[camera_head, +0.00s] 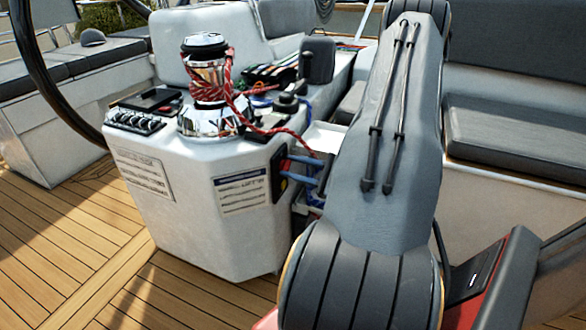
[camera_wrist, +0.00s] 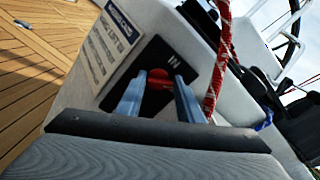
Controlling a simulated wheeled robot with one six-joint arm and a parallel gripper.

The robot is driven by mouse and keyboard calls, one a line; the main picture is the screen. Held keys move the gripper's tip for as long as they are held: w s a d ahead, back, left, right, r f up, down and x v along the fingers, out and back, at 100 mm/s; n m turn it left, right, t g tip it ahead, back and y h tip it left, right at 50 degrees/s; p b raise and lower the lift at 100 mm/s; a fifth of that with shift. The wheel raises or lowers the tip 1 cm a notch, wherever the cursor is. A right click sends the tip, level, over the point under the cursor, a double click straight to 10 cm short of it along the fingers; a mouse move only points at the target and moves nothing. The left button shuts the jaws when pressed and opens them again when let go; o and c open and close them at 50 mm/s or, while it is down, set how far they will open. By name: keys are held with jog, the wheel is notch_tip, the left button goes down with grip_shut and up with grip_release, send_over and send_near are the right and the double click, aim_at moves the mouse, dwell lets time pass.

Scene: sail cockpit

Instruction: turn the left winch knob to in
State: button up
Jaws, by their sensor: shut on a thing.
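The left winch knob (camera_wrist: 159,77) is red and sits on a black panel (camera_wrist: 157,53) on the side of the white console. In the wrist view it lies between the two metal fingers of my gripper (camera_wrist: 160,80), which is shut on it. A white marking that looks like "IN" shows on the panel above the knob. In the head view my gripper (camera_head: 288,168) reaches from the right to the black panel (camera_head: 278,174); the knob is mostly hidden there by the fingers. The knob's exact pointing direction cannot be told.
A chrome winch (camera_head: 207,85) wrapped with red rope (camera_head: 231,95) stands on the white console (camera_head: 190,215). The rope hangs close to my fingers. A label plate (camera_head: 242,193) is beside the panel. A dark wheel rim (camera_head: 47,85) is at left. Teak deck (camera_head: 70,250) is clear.

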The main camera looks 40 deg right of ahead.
jog(key=n+b, duration=0.1)
jog(key=n, duration=0.4)
jog(key=shift+n+b, duration=0.3)
jog(key=n+b, duration=0.2)
jog(key=n, duration=0.3)
jog(key=shift+a+n, duration=0.1)
jog(key=shift+n, duration=0.2)
jog(key=shift+s, duration=0.1)
jog(key=o, duration=1.1)
jog(key=shift+f, duration=0.1)
jog(key=shift+c, duration=0.2)
jog(key=v, duration=0.7)
jog(key=shift+s, duration=0.4)
